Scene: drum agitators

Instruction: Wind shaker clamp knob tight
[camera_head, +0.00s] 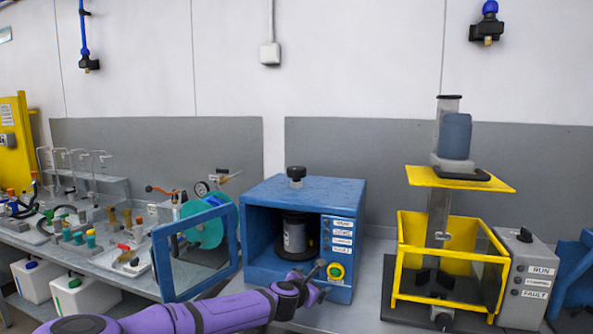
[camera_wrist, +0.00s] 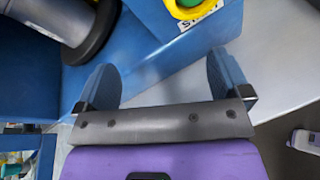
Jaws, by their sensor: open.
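The blue shaker box (camera_head: 262,190) stands on the bench with its framed door (camera_head: 196,250) swung open to the left. A black clamp knob (camera_head: 296,173) stands upright on its roof. A dark can with a grey label (camera_head: 295,236) stands inside, and part of it shows at the upper left of the wrist view (camera_wrist: 62,18). My gripper (camera_head: 308,271) is low at the box's front, below and apart from the knob. In the wrist view my gripper (camera_wrist: 161,82) is open, with nothing between its blue fingers. The knob is out of the wrist view.
A green button in a yellow ring (camera_head: 336,271) is close beside my gripper on the shaker's front panel. A yellow-framed machine (camera_head: 452,256) stands to the right. Bottles and fittings crowd the left bench. Space above the shaker is clear.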

